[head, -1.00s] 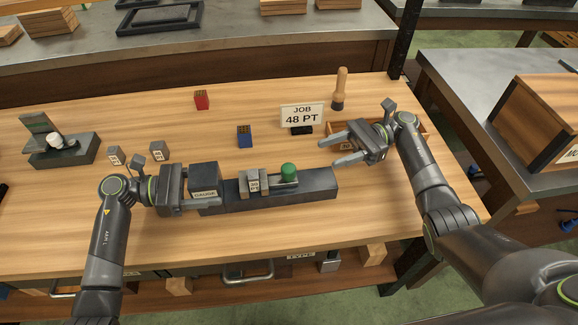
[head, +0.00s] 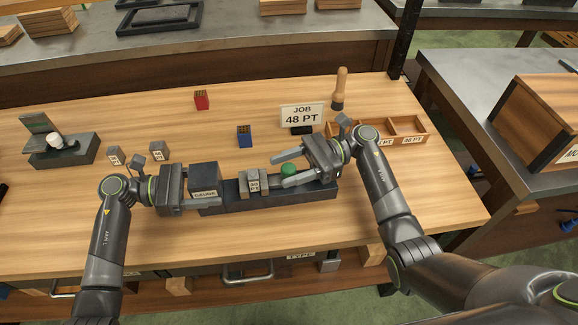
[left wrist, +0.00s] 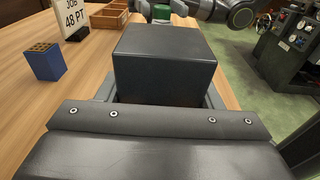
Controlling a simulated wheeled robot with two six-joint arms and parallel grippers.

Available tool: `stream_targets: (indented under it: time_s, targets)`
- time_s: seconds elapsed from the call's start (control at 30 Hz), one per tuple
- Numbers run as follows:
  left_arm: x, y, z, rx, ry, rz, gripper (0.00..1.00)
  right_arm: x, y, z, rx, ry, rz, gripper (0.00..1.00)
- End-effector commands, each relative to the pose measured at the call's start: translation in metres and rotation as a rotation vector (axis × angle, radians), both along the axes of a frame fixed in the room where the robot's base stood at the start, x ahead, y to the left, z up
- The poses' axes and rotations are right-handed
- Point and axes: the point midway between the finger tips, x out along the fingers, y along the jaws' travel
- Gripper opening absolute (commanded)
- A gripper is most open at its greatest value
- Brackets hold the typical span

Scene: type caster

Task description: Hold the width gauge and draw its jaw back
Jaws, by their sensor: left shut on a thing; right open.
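The width gauge is a long dark rail (head: 235,197) with a black block (head: 203,176) marked GAUGE at its left end. Small grey blocks (head: 254,182) sit mid-rail, and a green knob (head: 288,169) stands right of them on the jaw. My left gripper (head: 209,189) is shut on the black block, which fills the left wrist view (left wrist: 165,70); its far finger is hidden. My right gripper (head: 279,170) is open, reaching in from the right, with one finger beyond the knob and one on its near side. I cannot tell whether they touch it.
A JOB 48 PT sign (head: 302,116), a blue block (head: 244,136) and a red block (head: 201,100) stand behind the gauge. A wooden tray (head: 425,131) is at the right, and a dark device (head: 62,149) at the left. The bench front is clear.

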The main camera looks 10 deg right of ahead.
Motion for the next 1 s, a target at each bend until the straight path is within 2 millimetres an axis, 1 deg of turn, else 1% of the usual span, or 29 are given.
stream_targets:
  time_s: [0.1,0.13,0.43,0.5,0.57,0.7,0.8,0.9,1.0]
  targets:
    - [-0.001,0.0,-0.001,0.0,0.001,-0.001,0.36,0.0,0.0,0.0,0.0,0.0,0.0,0.51]
    - [-0.001,0.0,-0.001,0.0,0.001,-0.001,0.36,0.0,0.0,0.0,0.0,0.0,0.0,0.49]
    - [0.0,0.0,-0.001,0.0,0.001,-0.001,0.36,0.0,0.0,0.0,0.0,0.0,0.0,0.1]
    - [0.0,0.0,-0.001,-0.001,0.001,-0.001,0.36,0.0,-0.001,0.0,0.0,0.0,0.0,0.1]
    - [0.0,0.0,-0.001,-0.001,0.001,-0.001,0.36,0.001,-0.007,-0.001,-0.002,0.0,-0.001,0.1]
    - [-0.001,0.0,-0.001,-0.001,0.001,-0.001,0.36,0.002,-0.032,-0.001,-0.004,0.0,-0.002,0.1]
    - [-0.001,0.0,-0.001,0.0,0.001,-0.001,0.36,0.002,-0.045,-0.001,-0.002,0.0,-0.001,0.1]
    - [-0.001,0.0,-0.001,0.0,0.001,-0.001,0.36,0.002,-0.05,0.0,-0.001,0.0,-0.001,0.1]
    - [-0.001,0.0,-0.001,0.001,0.001,-0.001,0.36,0.002,-0.05,0.0,0.001,0.0,-0.001,0.1]
